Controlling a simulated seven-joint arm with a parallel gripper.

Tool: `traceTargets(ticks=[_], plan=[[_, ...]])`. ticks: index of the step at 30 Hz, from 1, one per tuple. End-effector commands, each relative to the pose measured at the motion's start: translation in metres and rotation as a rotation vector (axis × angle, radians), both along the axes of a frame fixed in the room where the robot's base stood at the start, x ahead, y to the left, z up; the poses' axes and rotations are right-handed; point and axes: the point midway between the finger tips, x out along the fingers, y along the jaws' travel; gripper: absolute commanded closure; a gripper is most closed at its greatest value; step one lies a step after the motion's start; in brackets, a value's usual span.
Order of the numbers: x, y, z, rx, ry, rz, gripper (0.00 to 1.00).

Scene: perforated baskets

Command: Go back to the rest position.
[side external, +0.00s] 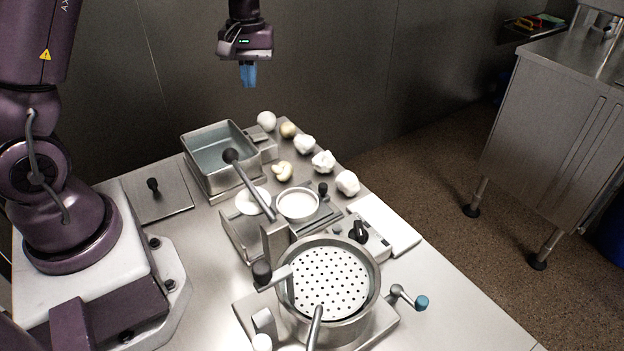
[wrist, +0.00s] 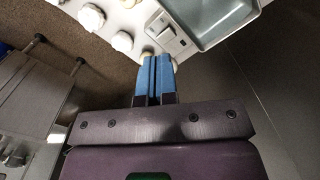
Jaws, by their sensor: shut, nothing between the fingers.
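My gripper (side external: 248,74) hangs high above the far end of the steel table (side external: 190,258) in the side external view, well clear of everything on it. Its blue fingers are together and hold nothing. In the wrist view the gripper (wrist: 153,58) points toward the table's far edge, with its two fingers side by side.
Below stand a square basin (side external: 218,150), a round perforated basket (side external: 330,283) in a pot, and a small bowl (side external: 297,204). Several white lumps (side external: 322,161) line the far edge. A long-handled ladle (side external: 250,185) sticks up. The air around my gripper is free.

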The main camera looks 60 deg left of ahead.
Motion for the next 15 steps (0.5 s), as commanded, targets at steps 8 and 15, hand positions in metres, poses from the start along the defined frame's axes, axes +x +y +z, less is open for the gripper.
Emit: traceTargets(ticks=[8,15], plan=[[-0.055,-0.079,0.066,0.012,-0.147,-0.454,1.00],[-0.116,-0.134,0.100,0.099,-0.286,-0.795,1.00]])
